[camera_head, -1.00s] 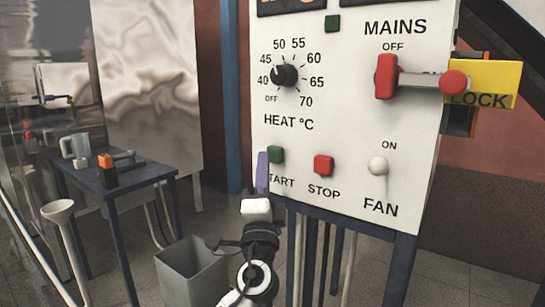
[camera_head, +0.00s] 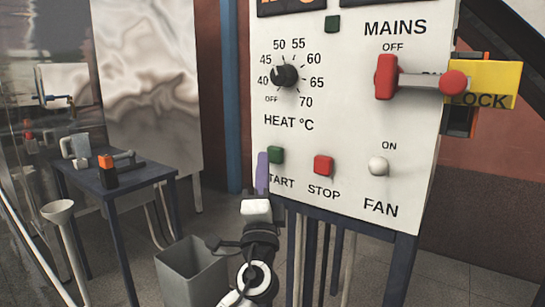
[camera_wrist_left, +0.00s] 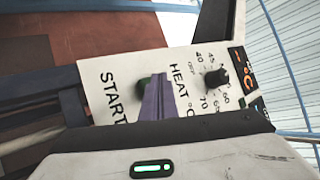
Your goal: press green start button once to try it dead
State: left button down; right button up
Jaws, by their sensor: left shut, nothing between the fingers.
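The green START button (camera_head: 276,155) is on the lower left of the white control panel (camera_head: 345,130), left of the red STOP button (camera_head: 323,165). My left gripper (camera_head: 262,168) points up at the panel's lower left edge, its purple fingers shut and empty. In the head view the fingertips are just left of the button and cover the first letter of START. My right gripper is not in view.
The red MAINS handle (camera_head: 386,77) is by OFF, with a yellow LOCK tag (camera_head: 484,84) at its right. The heat knob (camera_head: 285,75) and FAN switch (camera_head: 378,165) are on the panel. A grey bin (camera_head: 190,272) and blue table (camera_head: 125,178) stand left.

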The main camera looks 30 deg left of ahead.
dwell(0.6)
pick_arm(q)
jog(key=shift+w+b, duration=0.45)
jog(key=shift+w+b, duration=0.45)
jog(key=shift+w, duration=0.1)
dwell(0.6)
jog(key=shift+s, duration=1)
jog(key=shift+s, duration=0.1)
jog(key=shift+s+a+p, duration=0.2)
jog(key=shift+s+p, duration=0.35)
jog(key=shift+s, duration=1.85)
